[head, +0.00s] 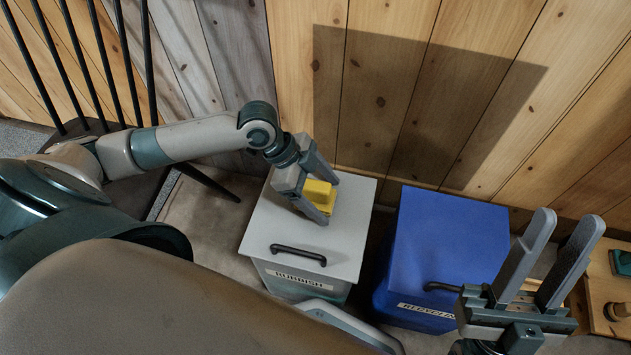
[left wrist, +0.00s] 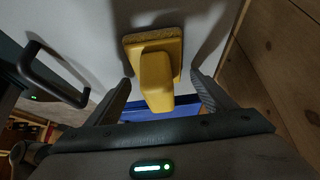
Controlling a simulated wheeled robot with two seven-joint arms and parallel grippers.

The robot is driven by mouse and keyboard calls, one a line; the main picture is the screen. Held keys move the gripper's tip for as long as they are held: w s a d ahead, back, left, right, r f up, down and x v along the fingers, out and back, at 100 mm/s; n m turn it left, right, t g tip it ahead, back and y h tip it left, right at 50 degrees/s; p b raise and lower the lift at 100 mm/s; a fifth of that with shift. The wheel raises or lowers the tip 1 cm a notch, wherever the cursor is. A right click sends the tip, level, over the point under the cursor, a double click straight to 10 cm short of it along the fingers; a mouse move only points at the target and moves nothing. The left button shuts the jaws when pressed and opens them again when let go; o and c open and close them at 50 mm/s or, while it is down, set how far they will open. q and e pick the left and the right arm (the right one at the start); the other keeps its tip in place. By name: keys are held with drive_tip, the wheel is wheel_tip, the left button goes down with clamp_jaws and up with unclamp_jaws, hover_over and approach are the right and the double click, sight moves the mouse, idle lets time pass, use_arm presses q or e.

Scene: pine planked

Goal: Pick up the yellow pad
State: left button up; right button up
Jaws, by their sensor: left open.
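The yellow pad (head: 320,195) is a block with a raised grip, lying on the grey lid of the rubbish bin (head: 265,229). In the left wrist view the yellow pad (left wrist: 157,75) shows its handle pointing toward my gripper. My left gripper (head: 327,200) is open over the bin lid, with its fingers on either side of the pad. In the left wrist view the left gripper's fingers (left wrist: 160,90) flank the handle, with gaps showing on both sides. My right gripper (head: 570,225) is open and empty at the lower right, apart from the pad.
A blue recycling bin (head: 445,240) with a black handle stands right of the rubbish bin. The rubbish lid has a black handle (head: 298,254) at its front. A wooden surface (head: 607,285) with small items is at the far right. A planked wall (head: 400,100) rises behind.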

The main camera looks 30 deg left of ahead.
use_arm(q)
drive_tip(key=c, duration=1.2)
drive_tip(key=shift+r, duration=0.1)
